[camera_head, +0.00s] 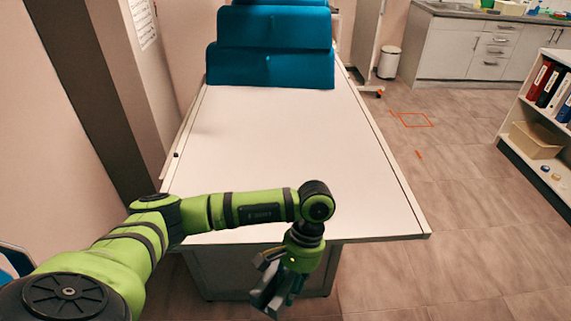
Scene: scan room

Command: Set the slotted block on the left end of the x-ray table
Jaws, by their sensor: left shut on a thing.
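The x-ray table (285,140) has a long, white, bare top that runs away from me. My left arm reaches in from the left across its near edge. My left gripper (270,292) hangs just in front of that edge, pointing down, below the level of the top. It is shut on a small grey-green thing, which I take to be the slotted block. The fingers hide most of it, and no slot can be made out. My right gripper is not in view.
Large teal cushions (270,68) stand at the table's far end. A wall pillar (120,80) is close on the left. A shelf with binders (540,72), a cabinet (465,48) and a white bin (389,62) are on the right. The floor right of the table is clear.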

